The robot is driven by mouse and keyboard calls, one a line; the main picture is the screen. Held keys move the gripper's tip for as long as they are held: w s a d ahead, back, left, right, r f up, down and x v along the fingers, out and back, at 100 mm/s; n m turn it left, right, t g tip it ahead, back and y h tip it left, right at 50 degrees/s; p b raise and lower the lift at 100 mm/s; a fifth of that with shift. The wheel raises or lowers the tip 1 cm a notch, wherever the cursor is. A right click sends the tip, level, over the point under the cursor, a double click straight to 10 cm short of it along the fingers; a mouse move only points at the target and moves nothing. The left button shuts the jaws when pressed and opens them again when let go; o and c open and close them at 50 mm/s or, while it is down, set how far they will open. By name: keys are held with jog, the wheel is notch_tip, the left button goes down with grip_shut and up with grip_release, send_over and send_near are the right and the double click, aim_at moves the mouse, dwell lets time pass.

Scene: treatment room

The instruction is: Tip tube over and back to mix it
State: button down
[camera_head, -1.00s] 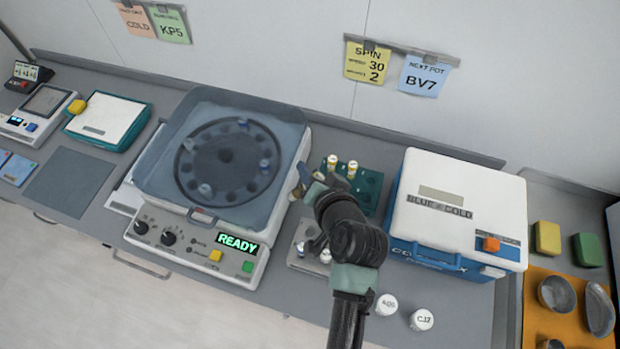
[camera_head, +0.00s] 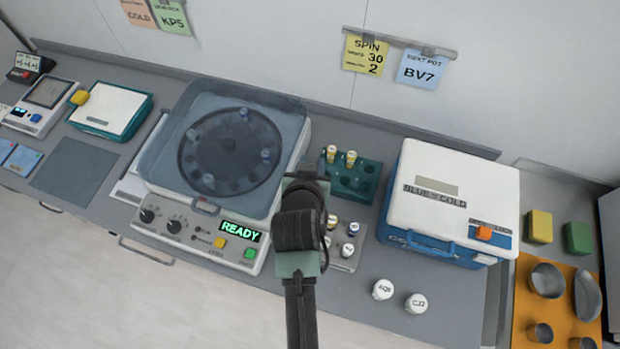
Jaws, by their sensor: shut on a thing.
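My gripper (camera_head: 305,182) is over the counter between the centrifuge and the green rack, mostly hidden behind my own wrist. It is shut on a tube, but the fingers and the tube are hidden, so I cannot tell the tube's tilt. The green rack (camera_head: 352,189) stands just right of my gripper, with two yellow-capped tubes (camera_head: 351,157) upright in its back row and empty holes in front.
The centrifuge (camera_head: 226,212) has a see-through lid and a READY display. A blue and white cold box (camera_head: 455,192) stands to the right. Two white pots, AQ5 (camera_head: 382,289) and CJ2 (camera_head: 416,303), stand in front. An orange mat (camera_head: 560,312) with metal bowls is far right.

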dwell(3.2)
